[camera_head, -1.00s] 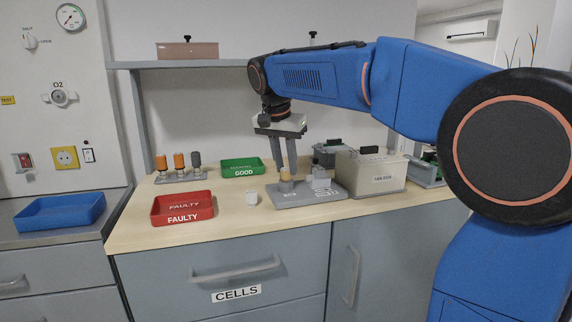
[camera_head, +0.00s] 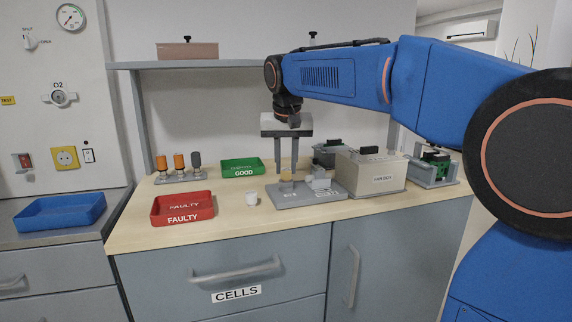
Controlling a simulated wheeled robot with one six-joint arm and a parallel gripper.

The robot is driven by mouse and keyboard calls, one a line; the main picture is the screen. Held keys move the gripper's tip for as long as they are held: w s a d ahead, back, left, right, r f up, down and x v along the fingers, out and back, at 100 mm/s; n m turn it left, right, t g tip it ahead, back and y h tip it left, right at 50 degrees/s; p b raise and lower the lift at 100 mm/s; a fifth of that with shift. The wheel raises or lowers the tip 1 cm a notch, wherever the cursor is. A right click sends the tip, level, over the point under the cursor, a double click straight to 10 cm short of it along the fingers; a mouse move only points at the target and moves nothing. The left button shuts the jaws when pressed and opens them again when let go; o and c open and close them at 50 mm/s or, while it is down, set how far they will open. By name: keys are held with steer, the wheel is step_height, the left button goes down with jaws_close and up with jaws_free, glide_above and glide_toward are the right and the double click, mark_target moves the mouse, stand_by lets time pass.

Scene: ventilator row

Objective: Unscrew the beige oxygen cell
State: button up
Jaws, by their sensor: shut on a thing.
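The beige oxygen cell (camera_head: 286,178) is upright at the left end of a grey fixture plate (camera_head: 318,200) on the wooden bench. My gripper (camera_head: 286,172) points straight down over it, with one finger on each side of its top. The gripper is shut on the beige cell. The lower part of the cell meets a light mount on the plate; the thread between them is too small to see.
A red FAULTY tray (camera_head: 182,208), a green GOOD tray (camera_head: 242,168) and a rack of orange and grey cells (camera_head: 179,168) are farther left.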

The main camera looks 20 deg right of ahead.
steer(key=n+y, duration=0.1)
steer(key=n, duration=0.5)
steer(key=shift+y, duration=0.4)
stand_by(0.3)
steer(key=o, duration=0.8)
steer(key=shift+o, duration=0.2)
steer(key=m, duration=0.2)
steer(key=m+h, duration=0.1)
steer(key=m, duration=0.2)
steer(key=shift+h, duration=0.3)
steer(key=shift+m+h, duration=0.5)
steer(key=shift+m, duration=1.5)
